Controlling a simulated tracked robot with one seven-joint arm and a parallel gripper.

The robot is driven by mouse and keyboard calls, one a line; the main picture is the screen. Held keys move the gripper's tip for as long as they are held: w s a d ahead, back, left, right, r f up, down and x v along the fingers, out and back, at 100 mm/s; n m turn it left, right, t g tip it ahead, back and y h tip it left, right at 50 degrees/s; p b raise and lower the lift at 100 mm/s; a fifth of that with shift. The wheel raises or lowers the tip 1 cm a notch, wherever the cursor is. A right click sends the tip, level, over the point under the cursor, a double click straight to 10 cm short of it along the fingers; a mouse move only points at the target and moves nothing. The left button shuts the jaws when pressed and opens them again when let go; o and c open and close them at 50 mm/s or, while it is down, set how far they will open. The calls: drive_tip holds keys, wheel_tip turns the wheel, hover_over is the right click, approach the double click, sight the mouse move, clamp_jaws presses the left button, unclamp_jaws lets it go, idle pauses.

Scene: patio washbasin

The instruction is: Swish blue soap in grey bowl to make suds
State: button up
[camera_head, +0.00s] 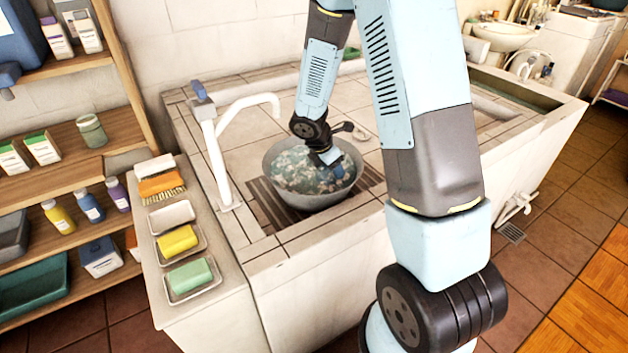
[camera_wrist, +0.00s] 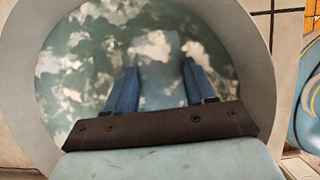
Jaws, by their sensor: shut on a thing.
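The grey bowl (camera_head: 312,200) stands on the dark slatted patch of the tiled washbasin top. It holds greenish water with patches of white suds (camera_head: 290,168). My gripper (camera_head: 335,168) reaches down into the bowl, right of its middle. In the wrist view my gripper (camera_wrist: 160,80) has its two blue fingers closed on the pale blue soap (camera_wrist: 162,92), with suds around it. The bowl's rim (camera_wrist: 262,75) circles them there. The lower ends of the fingers and soap are hard to make out in the head view.
A white tap (camera_head: 212,150) stands left of the bowl. On the left ledge are an empty soap dish (camera_head: 171,215), a yellow soap (camera_head: 177,240), a green soap (camera_head: 190,275) and an orange brush (camera_head: 162,185). Wooden shelves with bottles stand further left.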

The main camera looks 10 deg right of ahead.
drive_tip(key=shift+w+a, duration=0.3)
drive_tip(key=shift+w, duration=0.55)
drive_tip(key=shift+w+a, duration=0.35)
drive_tip(key=shift+w, duration=0.55)
drive_tip(key=shift+w+a, duration=0.3)
drive_tip(key=shift+w, duration=0.55)
drive_tip(key=shift+s+d, duration=0.35)
drive_tip(key=shift+s, duration=0.6)
drive_tip(key=shift+s+d, duration=0.35)
drive_tip(key=shift+s, duration=0.55)
drive_tip(key=shift+s+d, duration=0.35)
drive_tip(key=shift+s, duration=0.6)
drive_tip(key=shift+w+a, duration=0.35)
drive_tip(key=shift+w, duration=0.6)
drive_tip(key=shift+w+a, duration=0.35)
drive_tip(key=shift+w, duration=0.55)
drive_tip(key=shift+w+a, duration=0.35)
drive_tip(key=shift+w, duration=0.6)
drive_tip(key=shift+s+d, duration=0.35)
drive_tip(key=shift+s, duration=0.6)
drive_tip(key=shift+s+d, duration=0.35)
drive_tip(key=shift+s, duration=0.55)
drive_tip(key=shift+s+d, duration=0.35)
drive_tip(key=shift+s, duration=0.6)
drive_tip(key=shift+w+a, duration=0.35)
drive_tip(key=shift+w, duration=0.6)
drive_tip(key=shift+w+a, duration=0.3)
drive_tip(key=shift+w, duration=0.6)
drive_tip(key=shift+w+a, duration=0.35)
drive_tip(key=shift+w, duration=0.6)
